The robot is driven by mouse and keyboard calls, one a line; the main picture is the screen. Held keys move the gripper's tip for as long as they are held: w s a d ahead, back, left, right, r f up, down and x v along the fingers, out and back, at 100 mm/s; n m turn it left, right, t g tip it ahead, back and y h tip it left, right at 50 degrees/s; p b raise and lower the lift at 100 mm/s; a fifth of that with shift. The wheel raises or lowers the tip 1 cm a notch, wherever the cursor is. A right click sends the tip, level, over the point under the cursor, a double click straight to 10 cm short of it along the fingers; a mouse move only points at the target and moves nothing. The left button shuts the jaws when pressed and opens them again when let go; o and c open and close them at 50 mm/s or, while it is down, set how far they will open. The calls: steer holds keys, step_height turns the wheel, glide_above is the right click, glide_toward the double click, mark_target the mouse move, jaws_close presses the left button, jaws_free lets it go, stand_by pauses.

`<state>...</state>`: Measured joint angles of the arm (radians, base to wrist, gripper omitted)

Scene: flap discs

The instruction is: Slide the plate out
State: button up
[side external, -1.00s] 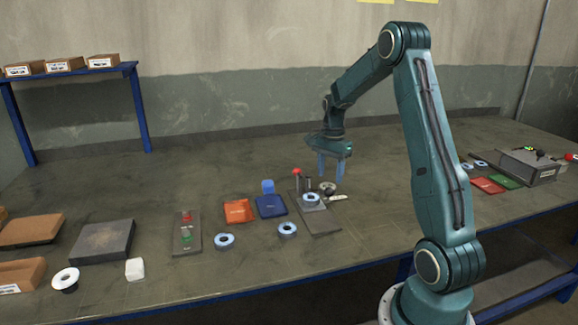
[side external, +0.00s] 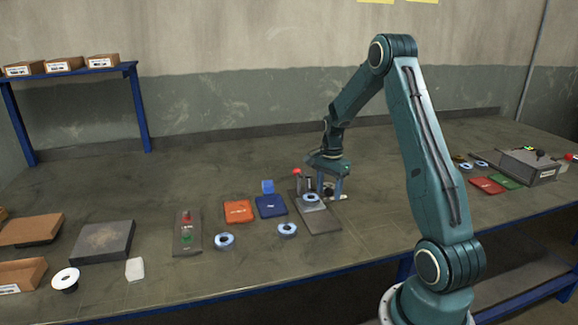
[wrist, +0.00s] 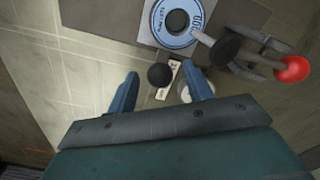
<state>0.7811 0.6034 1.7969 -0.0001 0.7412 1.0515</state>
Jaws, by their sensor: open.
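A grey fixture (side external: 318,222) stands on the bench with a blue-rimmed flap disc (side external: 311,198) on it. The disc also shows at the top of the wrist view (wrist: 177,22). A small white labelled plate (wrist: 172,70) sticks out beside the fixture, with a round black knob (wrist: 161,75) over it. The plate's end also shows in the side view (side external: 341,197). How far the plate runs under the disc is hidden. My gripper (side external: 329,189) is open and low over the knob. In the wrist view the knob appears between its two fingertips; contact cannot be told.
A red-knobbed clamp (wrist: 292,69) stands close to the right of the fingers in the wrist view. Orange (side external: 238,211) and blue (side external: 270,205) packets and two loose discs (side external: 287,230) (side external: 224,241) lie left of the fixture.

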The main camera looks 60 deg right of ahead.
steer(key=c, duration=0.8)
steer(key=shift+o, duration=0.2)
steer(key=shift+s+a, duration=2.9)
steer(key=o, duration=0.8)
steer(key=shift+c, duration=0.2)
steer(key=shift+r, duration=0.1)
step_height(320, 180, up, 8)
